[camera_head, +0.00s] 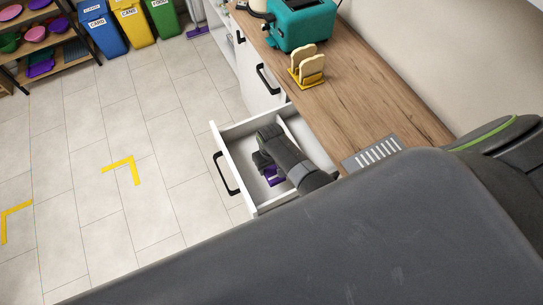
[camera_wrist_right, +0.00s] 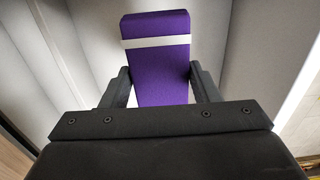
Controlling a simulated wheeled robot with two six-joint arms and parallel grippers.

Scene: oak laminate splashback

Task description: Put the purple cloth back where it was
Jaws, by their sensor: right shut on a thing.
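The purple cloth (camera_wrist_right: 160,75) is a folded block with a white band across it, seen in the right wrist view between the two fingers. It also shows in the head view (camera_head: 272,177) as a purple patch partly hidden by my right gripper. My right gripper (camera_head: 267,170) is shut on the cloth, inside the open white drawer (camera_head: 233,137). In the right wrist view, the right gripper's fingers (camera_wrist_right: 160,90) stand at either side of the cloth, with pale drawer walls around. I cannot tell whether the cloth touches the drawer floor. My left gripper is not in view.
A wooden worktop (camera_head: 365,97) runs beside the drawer, with a teal toaster (camera_head: 302,25), a yellow rack holding bread slices (camera_head: 308,72) and a grey slotted plate (camera_head: 373,152). Coloured bins (camera_head: 133,22) and a shelf (camera_head: 62,62) stand at the far left. The tiled floor is mostly clear.

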